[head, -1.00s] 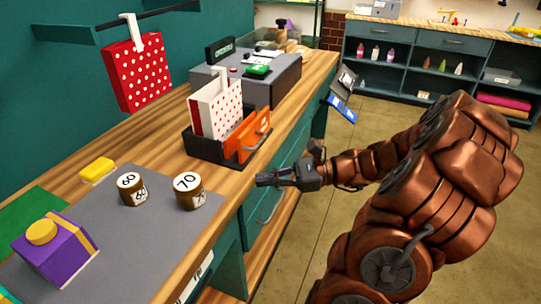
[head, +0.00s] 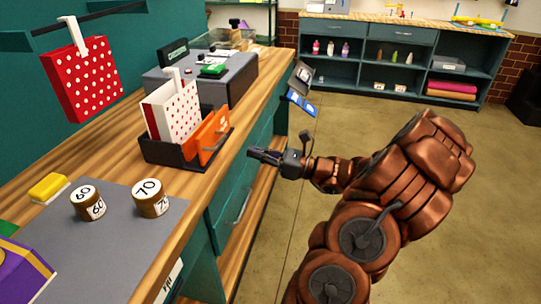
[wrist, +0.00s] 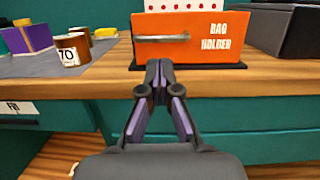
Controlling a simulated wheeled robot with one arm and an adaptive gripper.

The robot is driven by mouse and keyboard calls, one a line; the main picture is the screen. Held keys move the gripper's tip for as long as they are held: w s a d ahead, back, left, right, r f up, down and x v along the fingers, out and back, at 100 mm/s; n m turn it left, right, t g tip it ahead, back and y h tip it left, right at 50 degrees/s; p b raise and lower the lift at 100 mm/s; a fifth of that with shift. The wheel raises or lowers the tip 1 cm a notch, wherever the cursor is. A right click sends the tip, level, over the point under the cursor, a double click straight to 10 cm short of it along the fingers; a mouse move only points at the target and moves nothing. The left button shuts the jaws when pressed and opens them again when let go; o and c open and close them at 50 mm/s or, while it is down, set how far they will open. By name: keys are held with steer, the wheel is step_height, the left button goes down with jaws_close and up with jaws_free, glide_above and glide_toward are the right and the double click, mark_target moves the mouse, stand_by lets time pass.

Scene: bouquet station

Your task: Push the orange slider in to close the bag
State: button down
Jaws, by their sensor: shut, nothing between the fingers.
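The orange slider (head: 210,135) is the front plate of a black bag holder (head: 160,150) on the wooden counter. In the wrist view the slider (wrist: 190,36) reads "BAG HOLDER" and has a horizontal metal handle at its left. A white bag with red dots (head: 172,108) stands in the holder behind the slider, its top edges apart. My gripper (head: 252,152) is shut and empty, in front of the counter edge. In the wrist view my gripper (wrist: 158,68) points at the lower part of the slider, apart from it.
A grey box (head: 215,82) stands behind the holder. The floor at right is clear.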

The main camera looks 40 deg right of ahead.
mark_target(214, 133)
steer(key=x, duration=0.7)
steer(key=shift+p, duration=0.45)
steer(key=shift+w, duration=0.15)
